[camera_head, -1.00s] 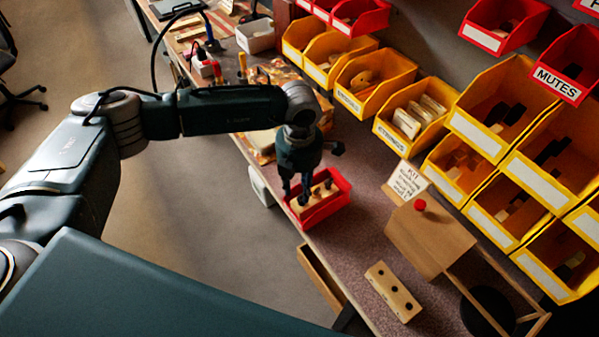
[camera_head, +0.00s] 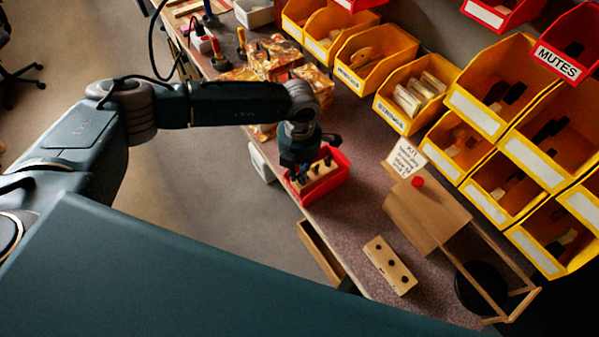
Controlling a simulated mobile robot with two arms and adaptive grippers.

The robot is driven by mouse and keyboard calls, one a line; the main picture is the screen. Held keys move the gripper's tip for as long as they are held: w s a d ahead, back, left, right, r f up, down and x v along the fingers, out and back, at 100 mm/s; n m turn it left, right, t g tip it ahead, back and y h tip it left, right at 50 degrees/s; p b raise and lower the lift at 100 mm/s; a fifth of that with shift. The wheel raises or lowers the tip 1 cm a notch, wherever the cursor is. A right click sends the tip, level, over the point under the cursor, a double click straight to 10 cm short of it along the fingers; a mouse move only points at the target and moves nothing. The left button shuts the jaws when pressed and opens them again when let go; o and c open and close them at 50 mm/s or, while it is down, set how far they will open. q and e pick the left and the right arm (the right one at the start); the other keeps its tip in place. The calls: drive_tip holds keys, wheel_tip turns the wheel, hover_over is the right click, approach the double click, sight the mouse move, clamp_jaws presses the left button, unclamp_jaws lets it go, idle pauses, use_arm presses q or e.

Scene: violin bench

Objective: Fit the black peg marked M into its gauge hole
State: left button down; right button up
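A pale wooden gauge block (camera_head: 377,252) with three dark holes lies on the bench at the lower right. A red bin (camera_head: 332,191) stands to its upper left on the bench edge. In the bin is a wooden rack (camera_head: 322,182) with dark pegs (camera_head: 328,161) upright in it. Any M marking is too small to read. My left gripper (camera_head: 300,179) points down over the left part of the rack, its fingers at the pegs. Its fingertips are too dark and small to tell whether they hold a peg. My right gripper is not in view.
A wooden stand (camera_head: 428,212) with a red knob and a handwritten card (camera_head: 405,158) stands right of the bin. Yellow bins (camera_head: 415,93) line the bench back. An open drawer (camera_head: 321,252) juts out in front. Bench between bin and gauge block is clear.

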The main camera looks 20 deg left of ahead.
use_arm(q)
drive_tip(key=c, duration=2.4)
unclamp_jaws()
clamp_jaws()
drive_tip(key=shift+r+p, duration=0.4)
drive_tip(key=shift+r, duration=0.35)
drive_tip(key=shift+r+p, duration=0.3)
drive_tip(key=shift+r, duration=0.2)
drive_tip(key=shift+r+p, duration=0.55)
drive_tip(key=shift+r, duration=0.6)
drive_tip(key=shift+r, duration=0.1)
